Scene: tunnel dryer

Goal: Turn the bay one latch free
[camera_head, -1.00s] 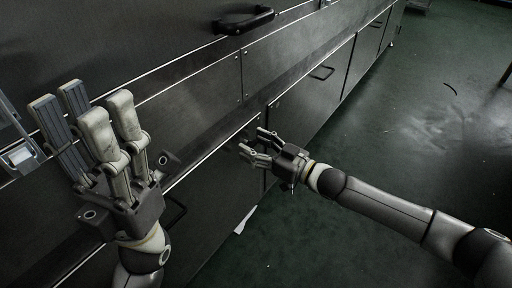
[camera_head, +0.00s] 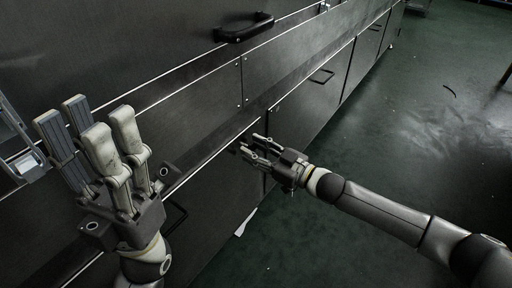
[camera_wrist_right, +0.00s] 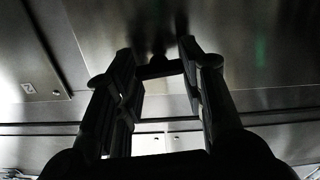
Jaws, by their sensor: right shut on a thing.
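The latch (camera_wrist_right: 158,69) is a small dark bar on the dark metal dryer front. It lies between the fingertips of my right gripper (camera_wrist_right: 160,62) in the right wrist view, which is dim there. In the head view my right gripper (camera_head: 251,145) is at the panel front, shut on the latch, which its fingers hide. Which way the latch is turned is hard to tell. My left gripper (camera_head: 89,118) is open and empty at the left, its fingers pointing up in front of the dryer.
Another handle (camera_head: 174,214) is partly hidden near my left gripper. Green floor (camera_head: 410,140) is open at the right.

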